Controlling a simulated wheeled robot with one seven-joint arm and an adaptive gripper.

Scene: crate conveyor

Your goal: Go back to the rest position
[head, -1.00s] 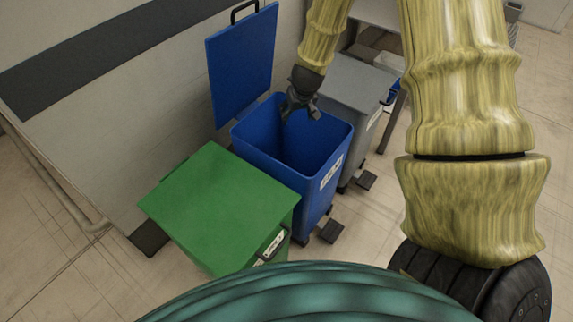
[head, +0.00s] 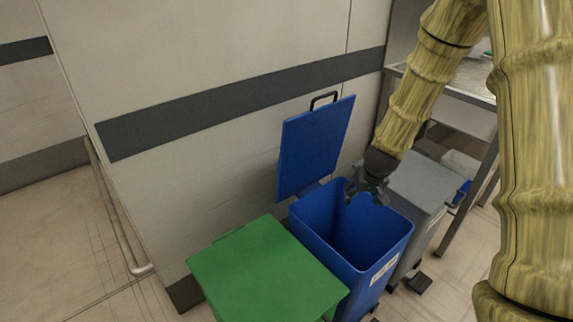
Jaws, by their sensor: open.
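My gripper (head: 367,190) is open and hangs at the end of my yellow arm, over the back right part of the blue bin's mouth. I see nothing between its fingers. The blue bin (head: 384,262) stands open, with its blue lid (head: 312,150) tipped up against the wall. The part of the bin's inside that I can see looks empty; its bottom is hidden.
A green bin (head: 265,275) with a shut lid stands left of the blue bin. A grey bin (head: 425,185) with a shut lid stands close on its right. A metal table (head: 462,90) is at the back right. The wall is close behind; floor is free at left.

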